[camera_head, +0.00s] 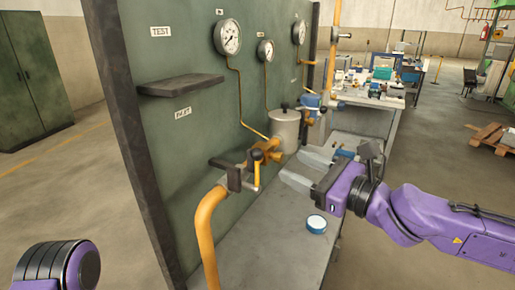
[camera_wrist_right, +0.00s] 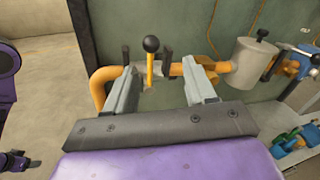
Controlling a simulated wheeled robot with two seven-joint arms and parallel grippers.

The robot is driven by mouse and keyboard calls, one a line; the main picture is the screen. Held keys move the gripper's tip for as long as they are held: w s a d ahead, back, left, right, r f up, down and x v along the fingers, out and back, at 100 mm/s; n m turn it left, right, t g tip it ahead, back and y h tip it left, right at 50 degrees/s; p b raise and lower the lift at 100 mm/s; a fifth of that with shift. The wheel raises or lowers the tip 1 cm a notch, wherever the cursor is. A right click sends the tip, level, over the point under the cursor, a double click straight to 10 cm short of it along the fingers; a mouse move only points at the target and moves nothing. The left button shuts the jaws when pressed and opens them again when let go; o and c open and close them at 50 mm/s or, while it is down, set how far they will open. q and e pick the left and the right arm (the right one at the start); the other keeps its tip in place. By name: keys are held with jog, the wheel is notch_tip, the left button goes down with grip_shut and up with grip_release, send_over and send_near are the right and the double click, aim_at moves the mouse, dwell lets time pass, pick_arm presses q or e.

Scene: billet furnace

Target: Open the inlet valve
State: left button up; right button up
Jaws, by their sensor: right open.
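A valve with a yellow lever (camera_head: 257,174) and a black ball knob (camera_head: 256,154) sits on the thick orange pipe (camera_head: 208,215) in front of the green panel. The lever stands roughly upright, across the pipe. It also shows in the right wrist view (camera_wrist_right: 150,70), ahead of and between the fingers. No label on this valve can be read. My right gripper (camera_head: 293,163) is open and empty, right of the lever and apart from it; its fingers also show in the right wrist view (camera_wrist_right: 159,76). My left gripper is not in view.
A grey lidded pot (camera_head: 285,130) and a blue valve body (camera_head: 310,101) lie farther along the pipe. Gauges (camera_head: 227,37) and a dark shelf (camera_head: 180,85) are on the panel.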

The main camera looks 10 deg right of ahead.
aim_at(262, 156)
jog(key=shift+g+y, duration=0.3)
jog(key=x, duration=0.7)
jog(key=b+x, duration=0.1)
jog(key=x, duration=0.2)
jog(key=shift+s+a, duration=0.2)
jog(key=shift+a, duration=0.25)
jog(key=shift+a+r, duration=0.1)
jog(key=shift+a, duration=0.05)
jog(key=shift+w, duration=0.1)
jog(key=shift+c, duration=0.3)
grip_shut()
jog(key=shift+s+a+f+n+b, duration=0.15)
jog(key=shift+s+a+n+b, duration=0.35)
jog(key=shift+b, duration=0.45)
jog(key=shift+s+a+f+n+b, duration=0.2)
jog(key=shift+s+n+b, duration=0.2)
jog(key=shift+n+b, duration=0.45)
